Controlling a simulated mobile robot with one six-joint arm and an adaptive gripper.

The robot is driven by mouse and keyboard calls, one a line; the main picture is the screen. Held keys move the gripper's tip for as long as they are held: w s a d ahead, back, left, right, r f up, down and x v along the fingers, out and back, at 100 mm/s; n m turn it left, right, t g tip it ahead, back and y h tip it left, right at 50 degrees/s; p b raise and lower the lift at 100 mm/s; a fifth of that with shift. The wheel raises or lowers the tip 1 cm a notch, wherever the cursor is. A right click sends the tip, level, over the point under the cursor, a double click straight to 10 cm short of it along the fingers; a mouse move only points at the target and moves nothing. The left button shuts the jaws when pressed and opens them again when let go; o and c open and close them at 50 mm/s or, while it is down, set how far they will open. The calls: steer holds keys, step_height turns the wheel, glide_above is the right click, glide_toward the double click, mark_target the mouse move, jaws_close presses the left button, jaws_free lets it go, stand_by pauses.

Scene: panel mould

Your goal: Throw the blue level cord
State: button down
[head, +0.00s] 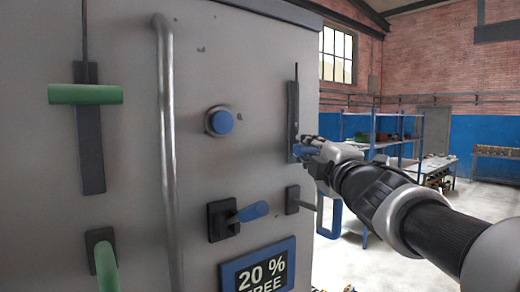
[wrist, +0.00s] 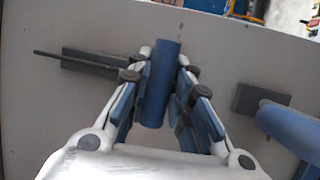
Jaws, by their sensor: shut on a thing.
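The blue level cord's handle (wrist: 158,85) is a blue bar between my fingers in the wrist view. Its dark slotted plate (wrist: 92,60) and thin dark cord run out to the left there. In the head view the plate (head: 293,112) is upright near the panel's right edge, with the cord rising above it. My gripper (head: 303,148) is at the plate's lower part, and its fingers largely hide the handle there. In the wrist view my gripper (wrist: 163,70) is shut on the handle, one finger on each side.
The grey panel (head: 255,60) also carries a green handle (head: 85,94) on a slotted plate, a blue button (head: 220,122), a blue lever (head: 250,212), a lower green lever (head: 106,268), a vertical metal bar (head: 168,130) and a display (head: 258,272). Open floor and shelves lie right.

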steer(key=shift+f, duration=0.3)
steer(key=c, duration=1.4)
jaws_free()
steer(key=shift+c, duration=0.2)
steer(key=shift+s+r, duration=0.1)
steer(key=shift+s, duration=0.05)
steer(key=shift+s+d, duration=0.1)
steer(key=shift+s, duration=0.2)
steer(key=v, duration=1.1)
steer(key=shift+s+f, duration=0.1)
steer(key=shift+f, duration=0.1)
